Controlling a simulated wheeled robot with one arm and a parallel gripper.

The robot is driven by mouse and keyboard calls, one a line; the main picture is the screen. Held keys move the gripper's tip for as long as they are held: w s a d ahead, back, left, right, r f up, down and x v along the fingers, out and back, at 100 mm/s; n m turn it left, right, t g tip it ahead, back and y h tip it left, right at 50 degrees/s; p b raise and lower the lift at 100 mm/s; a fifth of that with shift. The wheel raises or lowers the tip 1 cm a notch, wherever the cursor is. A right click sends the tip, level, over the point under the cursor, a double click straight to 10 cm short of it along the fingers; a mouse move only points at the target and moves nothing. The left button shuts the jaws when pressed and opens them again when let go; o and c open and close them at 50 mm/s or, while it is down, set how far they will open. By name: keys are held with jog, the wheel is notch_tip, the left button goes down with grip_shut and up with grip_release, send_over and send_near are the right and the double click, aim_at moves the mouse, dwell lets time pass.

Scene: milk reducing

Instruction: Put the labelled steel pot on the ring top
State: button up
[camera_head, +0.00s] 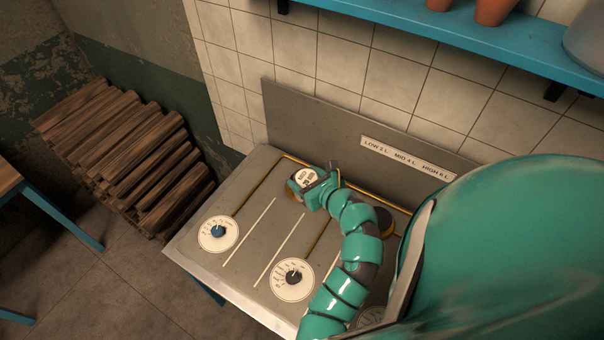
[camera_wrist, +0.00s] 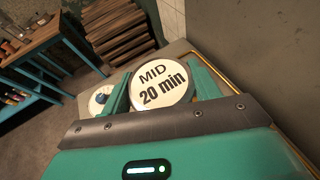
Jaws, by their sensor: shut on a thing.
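The labelled steel pot (camera_head: 303,179) shows a round white top with dark writing in the head view, at the back left of the grey stove top (camera_head: 258,212). In the wrist view the pot (camera_wrist: 162,84) reads "MID 20 min". My gripper (camera_head: 312,187) is shut on it, with one green finger on each side in the wrist view (camera_wrist: 161,90). A brownish edge shows under the pot, but I cannot tell whether the pot rests on a ring or hangs above it. A dark round plate (camera_head: 383,221) is partly hidden behind my arm.
A dial with a blue knob (camera_head: 218,233) and one with a dark knob (camera_head: 293,279) sit along the front. A back panel carries a label strip (camera_head: 408,158) reading LOW, MID and HIGH. A blue shelf (camera_head: 470,38) with pots hangs above. Stacked wood (camera_head: 125,150) stands left.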

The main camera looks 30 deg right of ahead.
jog(key=shift+w+d+f+b, duration=0.95)
jog(key=shift+w+f+b, duration=1.2)
jog(key=shift+b, duration=0.3)
jog(key=shift+w+d+f+b, duration=0.9)
jog(key=shift+w+f+b, duration=1.25)
jog(key=shift+b, duration=0.35)
jog(key=shift+w+d+f+b, duration=0.95)
jog(key=shift+w+f+b, duration=1.2)
jog(key=shift+b, duration=0.3)
jog(key=shift+s+f, duration=0.1)
jog(key=shift+f, duration=0.1)
jog(key=o, duration=1.1)
